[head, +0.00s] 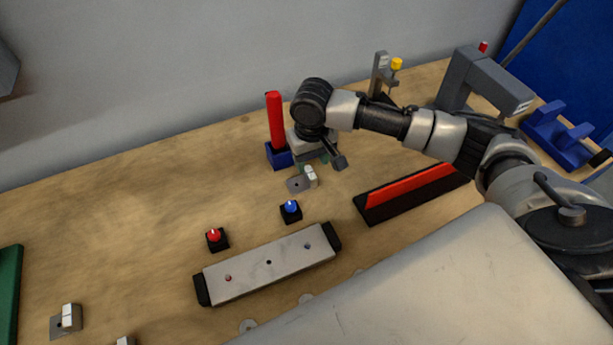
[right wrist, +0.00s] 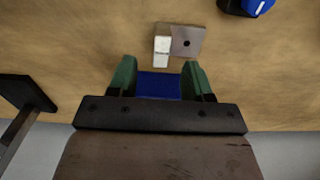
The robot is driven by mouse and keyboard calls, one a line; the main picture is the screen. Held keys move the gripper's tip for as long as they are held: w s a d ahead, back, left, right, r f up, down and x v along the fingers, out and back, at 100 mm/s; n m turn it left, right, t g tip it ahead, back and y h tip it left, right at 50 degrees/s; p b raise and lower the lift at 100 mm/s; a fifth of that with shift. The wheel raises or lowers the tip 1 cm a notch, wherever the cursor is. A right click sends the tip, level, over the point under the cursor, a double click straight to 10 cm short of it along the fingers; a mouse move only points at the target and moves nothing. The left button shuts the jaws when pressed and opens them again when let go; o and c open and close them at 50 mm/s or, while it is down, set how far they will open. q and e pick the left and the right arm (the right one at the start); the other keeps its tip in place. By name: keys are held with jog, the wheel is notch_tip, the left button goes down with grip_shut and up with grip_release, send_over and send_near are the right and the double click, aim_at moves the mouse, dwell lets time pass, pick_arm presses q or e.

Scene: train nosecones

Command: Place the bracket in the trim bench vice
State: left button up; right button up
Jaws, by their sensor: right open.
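A bracket (head: 297,184), a grey plate with a hole and a white block on one side, lies on the bench just in front of my right gripper (head: 315,158). In the right wrist view the bracket's plate (right wrist: 188,42) lies beyond the fingertips, clear of them. My right gripper (right wrist: 160,78) has green fingers spread apart. A blue surface shows between them; I cannot tell what it belongs to. A blue fixture with two upright jaws (head: 549,132), at the far right, looks like the vice; its jaws appear empty. My left gripper is not in view.
A red post (head: 275,120) on a blue base stands left of my right gripper. A blue button (head: 290,210), a red button (head: 216,239) and a long metal plate (head: 268,264) lie in front. A grey press (head: 462,75) stands behind the arm. Another bracket (head: 66,321) lies front left.

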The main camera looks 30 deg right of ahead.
aim_at(309, 170)
jog(key=shift+w+f, duration=0.15)
jog(key=shift+f, duration=0.25)
jog(key=f, duration=0.1)
jog(key=f+p, duration=0.1)
jog(key=f, duration=0.1)
jog(key=shift+w+a+f, duration=0.1)
jog(key=shift+w+f, duration=0.1)
jog(key=shift+f, duration=0.65)
jog(key=shift+c, duration=0.8)
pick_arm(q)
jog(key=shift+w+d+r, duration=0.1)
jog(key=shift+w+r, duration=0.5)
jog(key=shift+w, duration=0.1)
pick_arm(e)
grip_shut()
jog(key=shift+r, duration=0.1)
